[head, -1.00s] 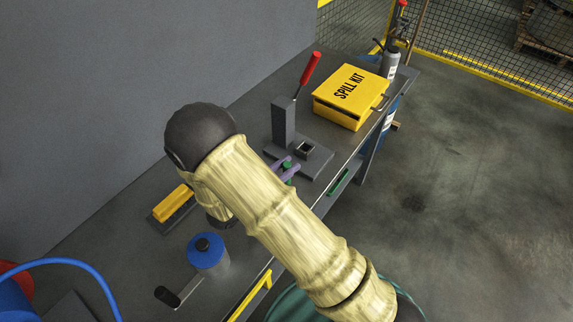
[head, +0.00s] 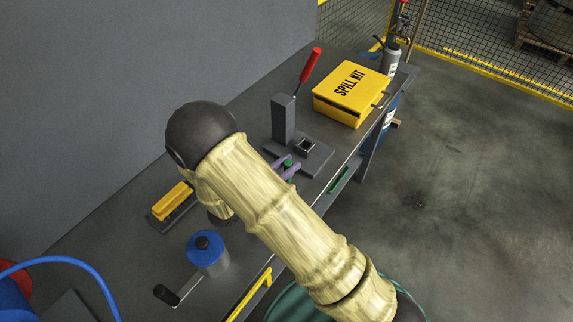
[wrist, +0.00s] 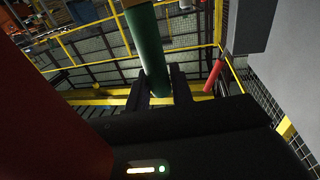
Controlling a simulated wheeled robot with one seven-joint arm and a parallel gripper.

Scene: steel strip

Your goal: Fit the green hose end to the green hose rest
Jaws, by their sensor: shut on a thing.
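A green cylinder (head: 288,164), which looks like the green hose end, is between the purple fingers of my gripper (head: 286,168) in the head view. In the wrist view the green cylinder (wrist: 149,50) runs down between the two dark fingertips (wrist: 160,88), which are shut on it. My gripper is at the near side of a dark grey fixture on the bench, and my arm hides part of it. A green strip (head: 340,180) is on the bench's front edge, to the right of my gripper; I cannot tell whether it is the green hose rest.
The grey fixture (head: 284,120) has an upright block and a red-handled lever (head: 310,65). A yellow spill kit box (head: 350,95) stands behind it. A blue-topped cylinder (head: 207,252) with a crank and a yellow block (head: 172,201) are to the left.

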